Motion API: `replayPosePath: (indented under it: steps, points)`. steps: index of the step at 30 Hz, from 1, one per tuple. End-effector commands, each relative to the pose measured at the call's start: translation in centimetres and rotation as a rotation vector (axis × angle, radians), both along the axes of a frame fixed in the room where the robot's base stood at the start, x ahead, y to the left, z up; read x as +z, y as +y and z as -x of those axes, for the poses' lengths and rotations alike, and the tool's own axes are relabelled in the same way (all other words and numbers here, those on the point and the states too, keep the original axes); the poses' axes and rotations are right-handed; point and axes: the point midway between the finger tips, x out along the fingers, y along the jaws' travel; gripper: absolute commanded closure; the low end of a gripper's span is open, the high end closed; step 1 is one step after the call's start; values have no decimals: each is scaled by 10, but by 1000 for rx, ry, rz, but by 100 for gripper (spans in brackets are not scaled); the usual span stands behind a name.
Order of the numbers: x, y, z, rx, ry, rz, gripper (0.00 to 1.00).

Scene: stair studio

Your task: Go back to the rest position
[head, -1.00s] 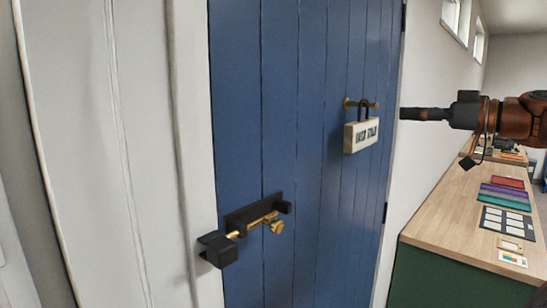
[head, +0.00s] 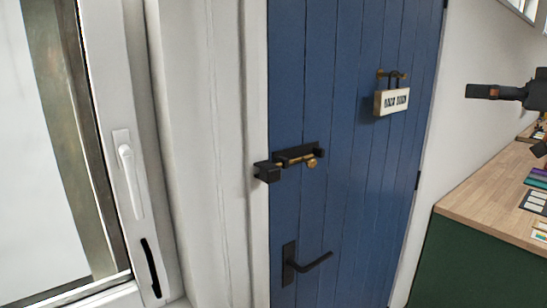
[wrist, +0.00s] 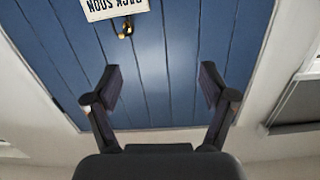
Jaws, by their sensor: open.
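My gripper (head: 482,91) shows at the right edge of the head view, in front of the white wall to the right of the blue door. In the wrist view my gripper (wrist: 158,88) has its two fingers spread wide with nothing between them. The blue door (head: 340,130) stands behind it, and its planks fill most of the wrist view (wrist: 175,60). My gripper is apart from the door and its fittings. Most of my arm is out of the head view.
A sign (head: 391,101) hangs from a brass hook on the door. A black and brass bolt (head: 297,156) and a black lever handle (head: 305,264) are on the door's left side. A window with a white handle (head: 130,180) is at left. A wooden-topped counter (head: 475,205) stands at right.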

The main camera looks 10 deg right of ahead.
Motion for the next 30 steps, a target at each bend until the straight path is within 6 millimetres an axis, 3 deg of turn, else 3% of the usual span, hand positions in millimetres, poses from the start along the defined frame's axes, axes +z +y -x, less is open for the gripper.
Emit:
replayPosePath:
  steps: [8,17,23,27,30]
  points:
    - [-29,37,-14,36,130,-52,17]
    - [-83,116,-28,104,370,-106,17]
    - [-156,207,-13,152,669,-114,17]
    - [-214,262,18,145,891,-80,17]
    - [-255,292,50,121,1042,-32,17]
